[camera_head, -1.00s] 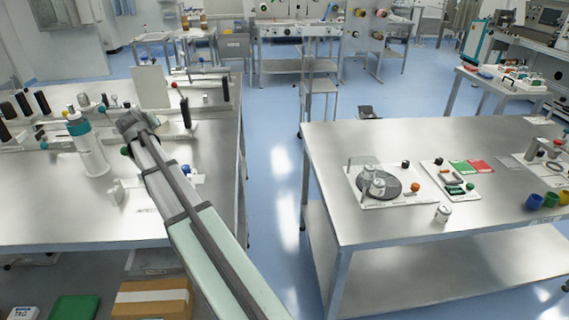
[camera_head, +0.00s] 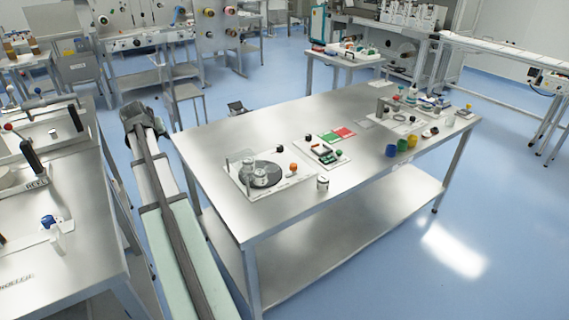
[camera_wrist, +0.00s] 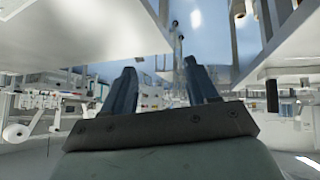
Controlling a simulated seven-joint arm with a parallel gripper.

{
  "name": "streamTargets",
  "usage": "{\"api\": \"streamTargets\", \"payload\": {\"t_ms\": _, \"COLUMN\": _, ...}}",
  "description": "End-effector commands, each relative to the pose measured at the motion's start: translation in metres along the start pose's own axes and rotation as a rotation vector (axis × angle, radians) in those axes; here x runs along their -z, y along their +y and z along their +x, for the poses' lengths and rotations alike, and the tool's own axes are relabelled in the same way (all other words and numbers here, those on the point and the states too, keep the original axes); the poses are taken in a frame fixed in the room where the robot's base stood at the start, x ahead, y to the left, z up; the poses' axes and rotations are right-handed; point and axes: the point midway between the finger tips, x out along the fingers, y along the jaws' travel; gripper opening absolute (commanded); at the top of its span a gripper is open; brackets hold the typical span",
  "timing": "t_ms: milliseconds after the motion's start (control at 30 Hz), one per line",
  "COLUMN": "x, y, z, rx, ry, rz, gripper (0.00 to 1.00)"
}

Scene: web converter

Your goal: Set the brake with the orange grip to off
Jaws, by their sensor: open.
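I cannot tell for sure that the orange knob is the brake's grip. My gripper shows in the wrist view (camera_wrist: 162,88) with its two dark fingers apart and nothing between them. In the head view my arm reaches into the aisle left of the table, well apart from the plate; its fingers cannot be made out there.
The steel table (camera_head: 210,150) also holds a small white board (camera_head: 333,155), a metal can (camera_head: 322,184) and coloured cups (camera_head: 402,145). My arm lies in the aisle between both. Blue floor is free at right.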

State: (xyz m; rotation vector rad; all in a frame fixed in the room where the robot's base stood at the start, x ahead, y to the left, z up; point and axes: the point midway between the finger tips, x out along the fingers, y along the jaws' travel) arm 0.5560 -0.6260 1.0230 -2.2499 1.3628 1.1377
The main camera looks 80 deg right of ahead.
Motion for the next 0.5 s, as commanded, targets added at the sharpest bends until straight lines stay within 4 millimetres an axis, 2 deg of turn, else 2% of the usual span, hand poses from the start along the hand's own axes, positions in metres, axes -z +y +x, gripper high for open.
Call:
{"api": "streamTargets", "payload": {"t_ms": 33, "x": -0.005, "y": 0.027, "z": 0.003, "rx": -0.016, "ry": -0.02, "rz": 0.028, "gripper": 0.58}}
{"api": "streamTargets", "payload": {"t_ms": 100, "x": -0.011, "y": 0.059, "z": 0.007, "rx": -0.032, "ry": -0.048, "rz": 0.062, "gripper": 0.58}}
{"api": "streamTargets", "payload": {"t_ms": 267, "x": -0.03, "y": 0.13, "z": 0.011, "rx": -0.066, "ry": -0.11, "rz": 0.144, "gripper": 0.58}}
{"api": "streamTargets", "payload": {"t_ms": 500, "x": -0.067, "y": 0.232, "z": 0.009, "rx": -0.109, "ry": -0.197, "rz": 0.268, "gripper": 0.58}}
